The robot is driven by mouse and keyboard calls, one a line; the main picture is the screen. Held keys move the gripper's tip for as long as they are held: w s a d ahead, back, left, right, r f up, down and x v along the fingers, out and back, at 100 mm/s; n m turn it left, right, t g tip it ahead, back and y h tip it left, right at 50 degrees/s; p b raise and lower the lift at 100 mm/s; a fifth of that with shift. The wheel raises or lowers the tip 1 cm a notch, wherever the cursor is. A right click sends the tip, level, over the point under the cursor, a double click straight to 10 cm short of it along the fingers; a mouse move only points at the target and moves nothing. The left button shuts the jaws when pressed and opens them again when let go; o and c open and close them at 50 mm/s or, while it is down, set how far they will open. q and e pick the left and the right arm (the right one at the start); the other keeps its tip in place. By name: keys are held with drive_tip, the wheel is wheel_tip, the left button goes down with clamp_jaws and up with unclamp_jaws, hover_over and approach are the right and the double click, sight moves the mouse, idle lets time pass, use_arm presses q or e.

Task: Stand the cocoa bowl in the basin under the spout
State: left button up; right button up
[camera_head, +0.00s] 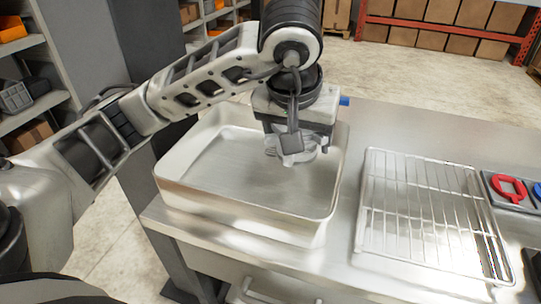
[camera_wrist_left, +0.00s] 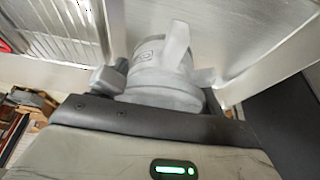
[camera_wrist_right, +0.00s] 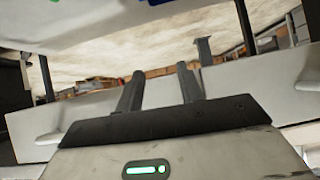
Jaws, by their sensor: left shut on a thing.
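My left gripper (camera_head: 292,146) hangs over the right part of a pale, rectangular, steep-walled basin (camera_head: 240,205) in the head view. It is shut on a grey, round vessel, taken to be the cocoa bowl (camera_wrist_left: 155,88), which fills the space between the fingers in the left wrist view. In the head view the gripper hides most of the bowl; only a pale rim shows below the fingers. I cannot tell whether the bowl touches the basin floor. No spout can be made out. My right gripper (camera_wrist_right: 162,78) shows only in the right wrist view, fingers apart, nothing between them.
A red ring-shaped piece (camera_head: 508,188) sits on a dark panel at the right edge. Shelving (camera_head: 25,70) stands at the left. The counter behind the rack is clear.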

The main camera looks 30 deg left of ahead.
use_arm(q)
drive_tip(key=w+a+f, duration=0.1)
drive_tip(key=a+f, duration=0.1)
drive_tip(key=a, duration=0.1)
drive_tip(key=w+a+f, duration=0.2)
drive_tip(key=a, duration=0.1)
drive_tip(key=w+a+f+p, duration=0.1)
drive_tip(key=a+f, duration=0.2)
drive_tip(key=shift+w+f, duration=0.1)
drive_tip(key=shift+w, duration=0.05)
drive_tip(key=shift+w+a+f, duration=0.3)
drive_tip(key=shift+f, duration=0.15)
drive_tip(key=f, duration=0.1)
drive_tip(key=f+p, duration=0.1)
drive_tip(key=f, duration=0.1)
drive_tip(key=shift+w+a, duration=0.15)
drive_tip(key=shift+a, duration=0.15)
drive_tip(key=shift+f, duration=0.4)
use_arm(e)
drive_tip(key=shift+s+r, duration=0.35)
drive_tip(key=shift+s, duration=0.1)
